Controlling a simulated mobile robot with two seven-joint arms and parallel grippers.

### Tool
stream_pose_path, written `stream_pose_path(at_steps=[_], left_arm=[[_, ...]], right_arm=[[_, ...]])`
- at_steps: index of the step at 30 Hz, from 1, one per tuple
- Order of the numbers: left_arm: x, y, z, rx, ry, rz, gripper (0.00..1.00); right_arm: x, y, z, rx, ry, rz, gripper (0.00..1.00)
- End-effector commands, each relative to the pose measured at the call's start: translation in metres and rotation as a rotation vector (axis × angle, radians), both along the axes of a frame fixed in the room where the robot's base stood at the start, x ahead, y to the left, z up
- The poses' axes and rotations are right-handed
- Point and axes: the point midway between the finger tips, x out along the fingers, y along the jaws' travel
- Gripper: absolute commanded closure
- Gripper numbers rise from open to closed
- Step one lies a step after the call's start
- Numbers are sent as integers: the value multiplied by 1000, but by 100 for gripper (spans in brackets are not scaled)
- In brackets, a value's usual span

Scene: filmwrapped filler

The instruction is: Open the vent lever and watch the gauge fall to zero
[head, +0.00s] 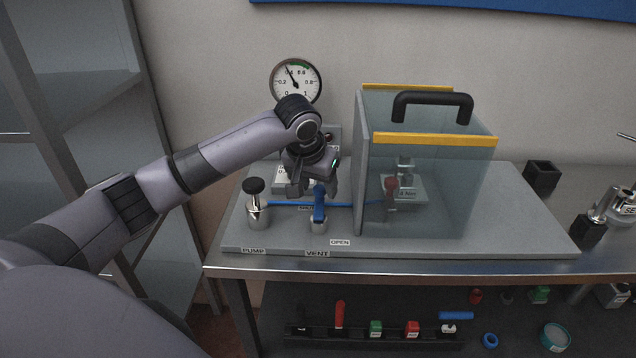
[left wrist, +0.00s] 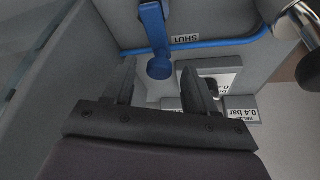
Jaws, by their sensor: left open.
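The blue vent lever (head: 319,206) stands on a metal valve body above the VENT label (head: 317,253). The OPEN label (head: 340,242) is to its right; a SHUT label (left wrist: 190,38) shows beside the lever in the left wrist view. The round gauge (head: 296,80) has its needle near 0.4. My left gripper (head: 316,188) is open and empty, pointing down just above and behind the lever. My right gripper is not in view.
A clear guard box (head: 430,138) with yellow edges and a black handle stands right of the lever, close to my gripper. A black-knobbed pump (head: 256,205) stands to the left. A blue hose (head: 350,204) runs behind the lever. The board's front right is clear.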

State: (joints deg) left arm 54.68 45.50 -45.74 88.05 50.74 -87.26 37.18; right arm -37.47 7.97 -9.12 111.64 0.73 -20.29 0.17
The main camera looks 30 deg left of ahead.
Motion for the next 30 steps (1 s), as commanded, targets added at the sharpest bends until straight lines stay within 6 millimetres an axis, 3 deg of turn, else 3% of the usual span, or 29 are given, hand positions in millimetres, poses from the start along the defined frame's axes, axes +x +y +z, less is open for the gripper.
stream_pose_path(at_steps=[9, 14, 23, 30], left_arm=[[1, 0, -4, 0, 0, -1, 47], [1, 0, -4, 0, 0, -1, 99], [2, -1, -3, -1, 1, -22, 99], [4, -5, -4, -3, 1, -132, 99]], right_arm=[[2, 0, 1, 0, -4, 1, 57], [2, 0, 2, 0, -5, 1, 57], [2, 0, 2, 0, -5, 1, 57], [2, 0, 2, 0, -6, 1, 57]])
